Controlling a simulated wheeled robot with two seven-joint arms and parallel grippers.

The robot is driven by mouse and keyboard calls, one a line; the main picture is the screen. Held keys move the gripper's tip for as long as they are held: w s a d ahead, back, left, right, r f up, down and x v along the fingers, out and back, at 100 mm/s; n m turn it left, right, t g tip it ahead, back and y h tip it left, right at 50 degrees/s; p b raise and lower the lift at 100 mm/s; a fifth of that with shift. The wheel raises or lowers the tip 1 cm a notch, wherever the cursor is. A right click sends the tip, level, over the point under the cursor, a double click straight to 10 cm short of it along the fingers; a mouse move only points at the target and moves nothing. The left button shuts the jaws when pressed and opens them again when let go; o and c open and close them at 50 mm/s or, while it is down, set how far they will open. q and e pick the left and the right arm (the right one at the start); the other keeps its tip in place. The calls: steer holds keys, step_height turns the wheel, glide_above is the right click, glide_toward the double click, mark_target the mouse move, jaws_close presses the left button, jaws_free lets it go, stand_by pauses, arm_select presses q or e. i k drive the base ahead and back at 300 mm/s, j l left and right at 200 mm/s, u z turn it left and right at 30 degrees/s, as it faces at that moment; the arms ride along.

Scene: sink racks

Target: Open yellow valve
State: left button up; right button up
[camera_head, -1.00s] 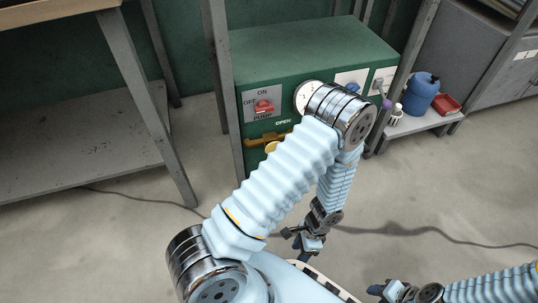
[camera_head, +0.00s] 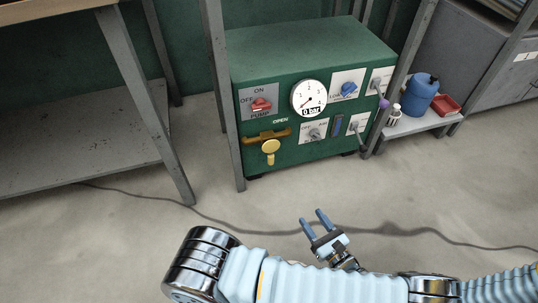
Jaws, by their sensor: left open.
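The yellow valve (camera_head: 270,148) is on the front of the green pump box, at its lower left. A darker yellow bar (camera_head: 262,136) lies nearly level just above its round part, under the word OPEN. My left gripper (camera_head: 315,220) is open and empty, with two blue fingers pointing up toward the box. It is in front of, below and to the right of the valve, clearly apart from it. My right gripper does not show.
The green box (camera_head: 315,47) carries a red pump switch (camera_head: 262,105), a gauge (camera_head: 309,98) marked 0 bar, a blue knob (camera_head: 348,89) and other controls. Grey frame posts (camera_head: 222,100) flank it. A cable (camera_head: 400,231) crosses the otherwise clear floor.

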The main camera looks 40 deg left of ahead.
mark_target(270, 146)
steer(key=i+j, duration=0.15)
steer(key=j, duration=0.25)
steer(key=i+j, duration=0.1)
steer(key=j, duration=0.25)
steer(key=i+j+u, duration=0.1)
steer(key=j, duration=0.3)
